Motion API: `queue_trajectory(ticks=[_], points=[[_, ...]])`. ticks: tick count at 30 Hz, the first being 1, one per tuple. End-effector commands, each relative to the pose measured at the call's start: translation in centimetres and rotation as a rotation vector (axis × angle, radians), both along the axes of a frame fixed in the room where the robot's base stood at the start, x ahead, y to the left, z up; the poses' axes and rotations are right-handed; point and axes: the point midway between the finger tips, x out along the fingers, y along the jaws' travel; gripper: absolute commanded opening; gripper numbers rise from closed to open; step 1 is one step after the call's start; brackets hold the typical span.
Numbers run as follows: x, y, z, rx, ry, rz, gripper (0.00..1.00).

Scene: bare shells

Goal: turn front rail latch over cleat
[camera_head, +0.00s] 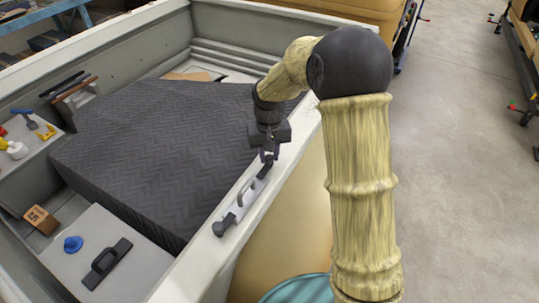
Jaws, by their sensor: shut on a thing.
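My gripper (268,153) points down at the near rail (205,262) of the boat shell, at the far end of a narrow fitting on the rail top. It is shut on the far end of the front rail latch (264,171), a dark piece there. A light grey bar (243,195) lies along the rail below it. A small dark block (221,227) is at the fitting's near end. I cannot tell for sure which part is the cleat. The gripper's fingers partly hide the latch.
A dark herringbone pad (160,150) fills the middle of the shell. A light panel at the lower left carries a black handle (107,263) and a blue knob (73,244). A wooden block (41,219) and small tools are further left. Open floor (465,150) is on the right.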

Motion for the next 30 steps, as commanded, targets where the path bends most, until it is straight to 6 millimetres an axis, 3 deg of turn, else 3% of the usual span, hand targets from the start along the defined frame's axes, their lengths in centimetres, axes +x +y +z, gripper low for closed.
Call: queue_trajectory(ticks=[14,15,17,30], points=[[0.07,0.01,0.09,0.001,-0.003,-0.023,0.02],[0.07,0.01,0.09,0.001,-0.003,-0.022,0.33],[0.06,0.01,0.09,0.001,-0.002,-0.022,0.45],[0.10,0.00,0.70,0.001,-0.003,-0.022,0.47]])
